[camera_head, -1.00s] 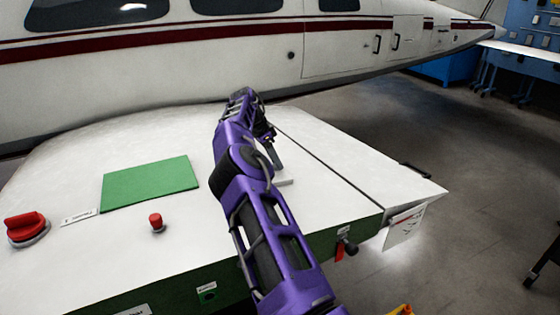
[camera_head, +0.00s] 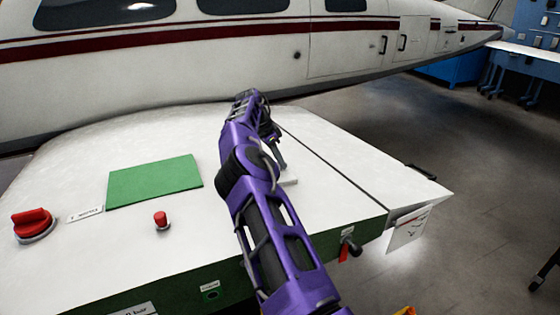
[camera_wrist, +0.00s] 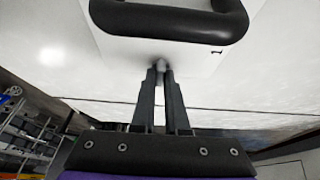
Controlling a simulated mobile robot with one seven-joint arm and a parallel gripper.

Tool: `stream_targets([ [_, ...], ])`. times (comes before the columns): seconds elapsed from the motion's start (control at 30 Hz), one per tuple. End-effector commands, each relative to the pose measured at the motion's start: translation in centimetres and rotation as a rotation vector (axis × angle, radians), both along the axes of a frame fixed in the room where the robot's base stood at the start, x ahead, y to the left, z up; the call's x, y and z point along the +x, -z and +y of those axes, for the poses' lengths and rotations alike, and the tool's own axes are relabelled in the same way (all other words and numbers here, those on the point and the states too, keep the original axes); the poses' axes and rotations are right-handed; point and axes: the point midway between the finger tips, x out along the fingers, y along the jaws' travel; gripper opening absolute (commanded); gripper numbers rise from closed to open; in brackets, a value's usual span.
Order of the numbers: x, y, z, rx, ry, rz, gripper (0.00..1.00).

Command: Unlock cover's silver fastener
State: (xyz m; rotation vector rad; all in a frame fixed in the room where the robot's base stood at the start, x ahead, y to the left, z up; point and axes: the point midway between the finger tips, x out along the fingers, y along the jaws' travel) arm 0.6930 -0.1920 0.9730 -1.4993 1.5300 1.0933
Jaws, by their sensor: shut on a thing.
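In the wrist view, the silver fastener (camera_wrist: 161,64) is a small pale knob at the near edge of the white cover (camera_wrist: 195,58). My gripper (camera_wrist: 161,72) has its two dark fingers closed on it at the tips, with a narrow gap between the fingers lower down. The cover's black handle (camera_wrist: 170,20) curves across the top of that view. In the head view, my purple arm hides the fastener and most of the cover; a pale edge (camera_head: 289,182) shows beside my gripper (camera_head: 280,166).
The white stand's top holds a green panel (camera_head: 154,181), a large red knob (camera_head: 33,223) and a small red button (camera_head: 161,220). A black-handled lever (camera_head: 351,246) sticks out of the front. The aircraft fuselage (camera_head: 200,70) runs behind. Open floor lies right.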

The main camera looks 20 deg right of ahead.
Motion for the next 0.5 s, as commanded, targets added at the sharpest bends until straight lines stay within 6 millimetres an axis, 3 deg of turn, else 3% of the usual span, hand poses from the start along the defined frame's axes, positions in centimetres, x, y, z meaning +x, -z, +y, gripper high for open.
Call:
stream_targets([
  [0.27, -0.07, 0.23, 0.04, 0.008, -0.065, -0.012, 0.0],
  [0.5, -0.24, 0.31, 0.04, 0.024, -0.231, -0.033, 0.0],
])
